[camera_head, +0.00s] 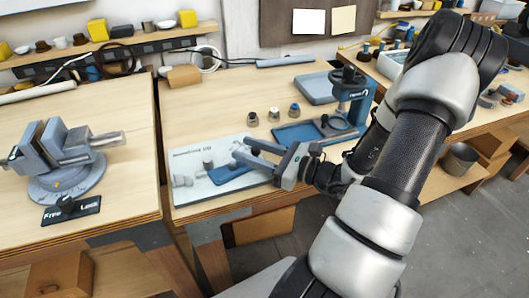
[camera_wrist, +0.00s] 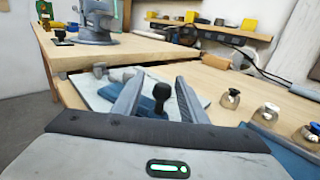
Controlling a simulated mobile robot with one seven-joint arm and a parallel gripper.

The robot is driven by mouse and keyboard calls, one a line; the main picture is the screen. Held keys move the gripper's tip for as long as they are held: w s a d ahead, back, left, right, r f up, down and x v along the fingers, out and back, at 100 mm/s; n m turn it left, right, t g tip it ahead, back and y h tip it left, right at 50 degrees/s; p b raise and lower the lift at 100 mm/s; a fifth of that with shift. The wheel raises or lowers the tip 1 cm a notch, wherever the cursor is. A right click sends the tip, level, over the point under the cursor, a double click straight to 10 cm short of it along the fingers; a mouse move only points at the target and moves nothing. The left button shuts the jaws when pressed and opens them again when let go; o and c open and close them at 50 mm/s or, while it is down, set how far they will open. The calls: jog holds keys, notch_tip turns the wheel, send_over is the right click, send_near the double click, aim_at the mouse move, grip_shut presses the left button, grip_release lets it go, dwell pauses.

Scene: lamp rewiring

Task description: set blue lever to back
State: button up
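A blue base plate (camera_head: 229,174) lies on the white board at the front of the middle table. In the wrist view, a lever with a black knob (camera_wrist: 162,91) stands up between my fingers, with blue (camera_wrist: 149,108) beneath it. I take this as the blue lever; its tilt is hard to tell. My gripper (camera_head: 243,147) reaches in from the right over the board. It also shows in the wrist view (camera_wrist: 159,78), with its two fingers apart on either side of the knob. Gaps show beside the knob, so no grip is visible. The lever is largely hidden in the head view.
Grey fittings (camera_head: 181,181) lie on the white board (camera_head: 190,158). Several small capped parts (camera_head: 274,114) stand behind it. A blue press (camera_head: 350,92) stands at the right. A grey vise (camera_head: 62,160) with a free/lock plate (camera_head: 71,210) is on the left table, across a gap.

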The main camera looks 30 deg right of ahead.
jog(key=p+v, duration=0.1)
jog(key=v, duration=1.6)
jog(key=shift+s+d+r, duration=0.1)
jog(key=shift+s, duration=0.05)
